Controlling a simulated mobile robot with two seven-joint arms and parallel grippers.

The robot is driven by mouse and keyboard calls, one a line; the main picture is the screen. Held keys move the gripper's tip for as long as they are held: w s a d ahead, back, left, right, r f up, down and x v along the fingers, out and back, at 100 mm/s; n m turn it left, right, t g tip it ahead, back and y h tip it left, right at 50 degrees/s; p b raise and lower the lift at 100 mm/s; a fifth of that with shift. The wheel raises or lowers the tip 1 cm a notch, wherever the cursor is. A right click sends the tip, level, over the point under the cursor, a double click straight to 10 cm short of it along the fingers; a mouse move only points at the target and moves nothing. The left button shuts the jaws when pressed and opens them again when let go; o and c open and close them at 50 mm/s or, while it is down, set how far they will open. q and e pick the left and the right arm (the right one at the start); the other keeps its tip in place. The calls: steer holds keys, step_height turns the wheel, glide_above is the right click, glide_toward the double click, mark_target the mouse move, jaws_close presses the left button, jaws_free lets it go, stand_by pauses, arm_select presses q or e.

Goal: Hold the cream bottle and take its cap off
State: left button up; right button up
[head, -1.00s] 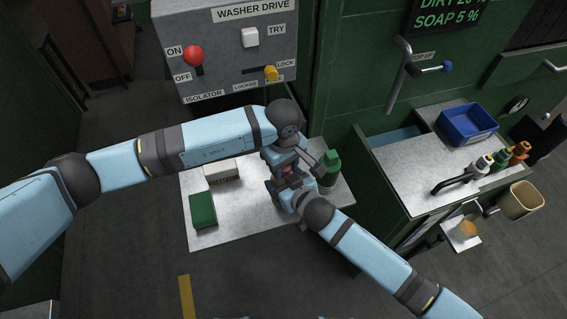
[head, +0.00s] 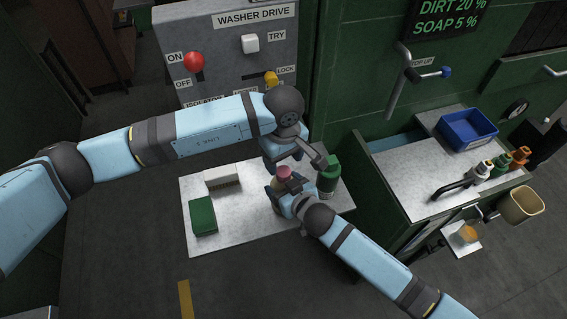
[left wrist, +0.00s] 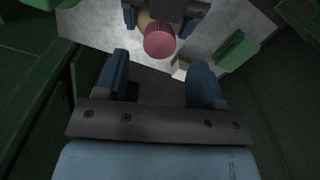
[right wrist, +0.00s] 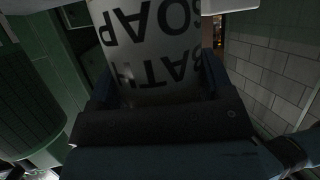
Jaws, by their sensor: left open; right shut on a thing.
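The cream bottle (right wrist: 155,50) has dark "BATH SOAP" lettering, upside down in the right wrist view. My right gripper (head: 284,187) is shut around its body above the light table, and in the head view largely hides it. The round pink cap (head: 284,172) sits on top of the bottle; it also shows in the left wrist view (left wrist: 159,41), with a bit of cream bottle (left wrist: 146,20) behind it. My left gripper (left wrist: 160,72) is open and empty above the bottle. The cap lies just beyond its fingertips, apart from them.
A green sponge-like block (head: 203,215) and a white brush (head: 222,179) lie on the table's left (head: 250,236). The washer drive box (head: 228,62) stands behind.

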mark_target(283, 171)
arm_select(q)
step_height(283, 171, up, 2)
steer(key=shift+r+m, duration=0.1)
steer(key=shift+m, duration=0.8)
steer(key=shift+r+m, duration=0.3)
steer(key=shift+m, duration=0.1)
step_height(283, 171, down, 8)
steer(key=shift+r, duration=0.2)
steer(key=shift+c, duration=0.4)
steer(key=c, duration=0.9)
steer(key=shift+o, duration=0.2)
steer(key=shift+n, duration=1.5)
